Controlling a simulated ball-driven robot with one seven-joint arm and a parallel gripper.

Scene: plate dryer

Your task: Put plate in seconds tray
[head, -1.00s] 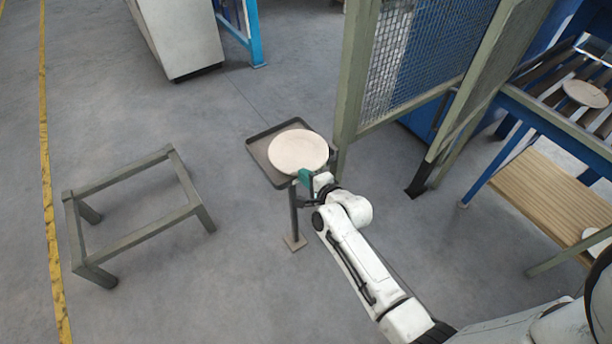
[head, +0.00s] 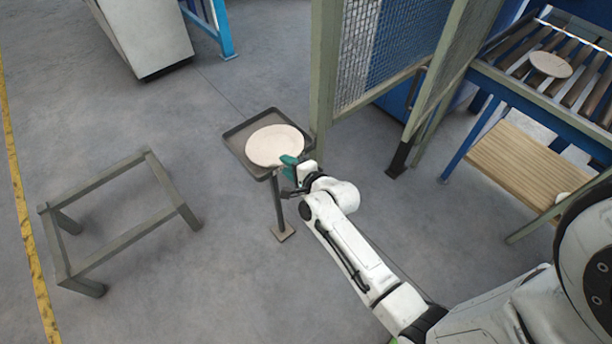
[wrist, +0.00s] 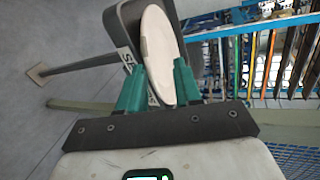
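The plate (head: 274,145) is a round, cream disc. In the head view it lies over the dark square tray (head: 238,137), which stands on a single post. The plate covers most of the tray's floor. My gripper (head: 290,165) is at the tray's near right corner, by the plate's rim. In the wrist view two green fingers (wrist: 158,88) stand apart, with the near rim of the plate (wrist: 157,40) between them. The fingers look open; whether either touches the plate is hard to tell. The tray wall (wrist: 128,20) with partial lettering shows behind.
A mesh fence (head: 385,50) with green posts stands right of the tray. A roller conveyor (head: 510,65) carries another plate (head: 551,64), with a wooden shelf (head: 530,165) below. An empty metal frame (head: 120,215) stands at left. Grey floor is free around the tray post.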

